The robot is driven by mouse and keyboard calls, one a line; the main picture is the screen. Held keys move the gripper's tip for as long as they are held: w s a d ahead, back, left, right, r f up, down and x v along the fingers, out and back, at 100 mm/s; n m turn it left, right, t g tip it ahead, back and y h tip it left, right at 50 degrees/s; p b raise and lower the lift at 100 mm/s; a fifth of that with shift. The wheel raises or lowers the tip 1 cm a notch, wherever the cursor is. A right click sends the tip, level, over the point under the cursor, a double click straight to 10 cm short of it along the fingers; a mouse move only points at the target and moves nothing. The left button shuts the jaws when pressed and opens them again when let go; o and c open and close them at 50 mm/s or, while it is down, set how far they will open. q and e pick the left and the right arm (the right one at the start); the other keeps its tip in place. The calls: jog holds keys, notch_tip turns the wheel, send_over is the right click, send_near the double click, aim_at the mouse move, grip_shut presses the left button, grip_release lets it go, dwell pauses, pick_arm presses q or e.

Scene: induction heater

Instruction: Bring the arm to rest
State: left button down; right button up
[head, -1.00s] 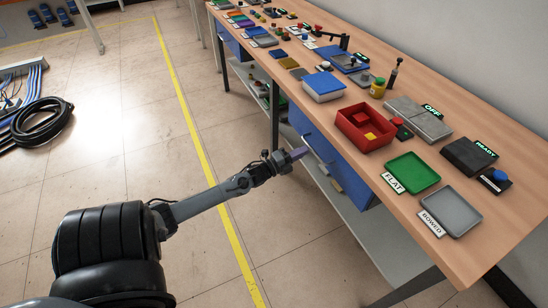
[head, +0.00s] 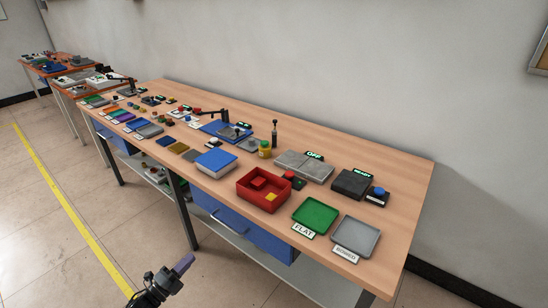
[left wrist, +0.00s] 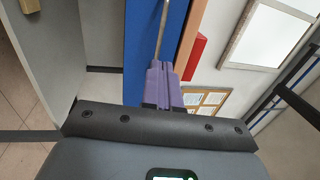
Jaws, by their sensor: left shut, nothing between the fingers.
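My left gripper (head: 184,264) is low in front of the wooden workbench (head: 420,185), out over the floor and apart from the bench top. Its purple fingers are together with nothing between them; they also show in the left wrist view (left wrist: 164,85), pointing toward the blue drawer front (left wrist: 146,30) under the bench. My right gripper is in neither view now.
The bench holds a red bin (head: 262,206), a green tray (head: 315,214) marked FLAT, a grey tray (head: 356,236) marked BOWED, a blue-lidded box (head: 216,161) and a heater plate (head: 303,166) with an OFF display. Open floor (head: 75,270) lies at left.

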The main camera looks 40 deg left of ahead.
pick_arm(q)
jog(key=w+d+r+n+g+p, duration=0.1)
jog(key=d+r+n+g+p, duration=0.2)
jog(key=d, duration=0.7)
jog(key=w+d+r+n+g+h+p, duration=0.1)
jog(key=w+d+r+n+p, duration=0.15)
jog(key=d+r, duration=0.45)
jog(key=d+r+n+g+p, duration=0.1)
jog(key=d+r+n+p, duration=0.2)
jog(key=d, duration=0.9)
jog(key=s+d+r+n+g+h+p, duration=0.1)
jog(key=s+d+r+n+g+p, duration=0.2)
jog(key=s+d+g, duration=0.35)
jog(key=s+n+g+b, duration=0.1)
jog(key=s+n+g, duration=0.35)
jog(key=s, duration=0.25)
notch_tip(320, 180, up, 37)
jog(key=p, duration=3.8)
jog(key=shift+d+m, duration=0.15)
jog(key=shift+m, duration=0.25)
